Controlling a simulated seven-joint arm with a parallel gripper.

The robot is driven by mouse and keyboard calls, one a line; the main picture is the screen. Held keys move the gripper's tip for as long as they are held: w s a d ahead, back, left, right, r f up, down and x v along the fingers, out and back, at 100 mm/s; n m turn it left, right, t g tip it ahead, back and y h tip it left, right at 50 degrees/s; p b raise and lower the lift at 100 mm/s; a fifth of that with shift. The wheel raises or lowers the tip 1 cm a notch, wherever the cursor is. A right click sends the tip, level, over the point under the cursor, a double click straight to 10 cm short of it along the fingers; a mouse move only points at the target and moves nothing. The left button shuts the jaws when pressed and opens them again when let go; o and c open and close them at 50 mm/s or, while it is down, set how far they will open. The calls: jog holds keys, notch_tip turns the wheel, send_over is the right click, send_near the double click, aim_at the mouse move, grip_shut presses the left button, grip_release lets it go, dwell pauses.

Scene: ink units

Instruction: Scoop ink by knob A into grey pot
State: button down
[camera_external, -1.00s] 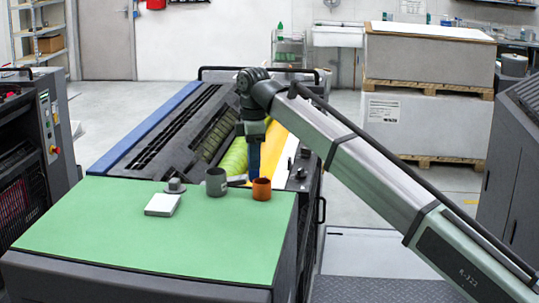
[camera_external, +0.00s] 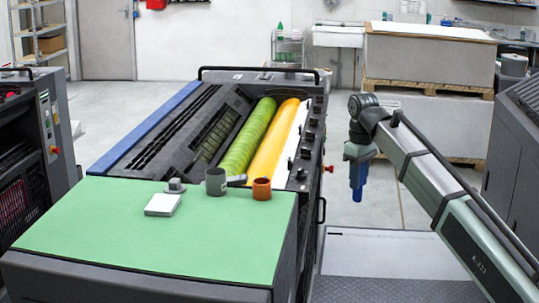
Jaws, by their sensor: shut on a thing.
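The grey pot (camera_external: 216,183) stands upright at the back edge of the green top; its inside is mostly hidden. An orange-brown pot (camera_external: 262,190) stands to its right. Several dark knobs (camera_external: 308,137) line the right side of the machine; I cannot read which is A. A yellow-orange ink roller (camera_external: 274,135) lies left of the knobs, beside a green roller (camera_external: 247,137). My gripper (camera_external: 357,195) points down in the air, right of the machine and apart from the pots. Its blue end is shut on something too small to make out.
The green top (camera_external: 110,235) also carries a white pad (camera_external: 163,205) and a small grey object (camera_external: 175,186). Its front and left are clear. A black rail (camera_external: 262,70) runs across the machine's back. Stacked pallets (camera_external: 428,65) stand behind my arm.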

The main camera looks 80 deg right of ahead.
jog(key=a+f+m, duration=0.1)
jog(key=a+f, duration=0.5)
jog(key=a, duration=0.6)
jog(key=w+d+r+n+h, duration=0.2)
jog(key=w+d+r+n, duration=0.15)
jog(key=w+d, duration=0.45)
jog(key=w+d+r+n+h, duration=0.2)
jog(key=w+d+r, duration=0.2)
jog(key=w, duration=0.8)
jog(key=w+d+r+n+h, duration=0.2)
jog(key=w+d+r+n, duration=0.15)
jog(key=w+d, duration=0.55)
jog(key=shift+m, duration=0.5)
jog(key=shift+w+a+f, duration=0.15)
jog(key=shift+w+f, duration=0.15)
jog(key=shift+f, duration=1.15)
jog(key=shift+w+a+f, duration=0.15)
jog(key=shift+w+f, duration=0.1)
jog(key=shift+f, duration=1.2)
jog(key=shift+w+a+f, duration=0.15)
jog(key=shift+w+f, duration=0.15)
jog(key=shift+f, duration=1.15)
notch_tip(320, 180, up, 10)
jog(key=shift+r, duration=0.25)
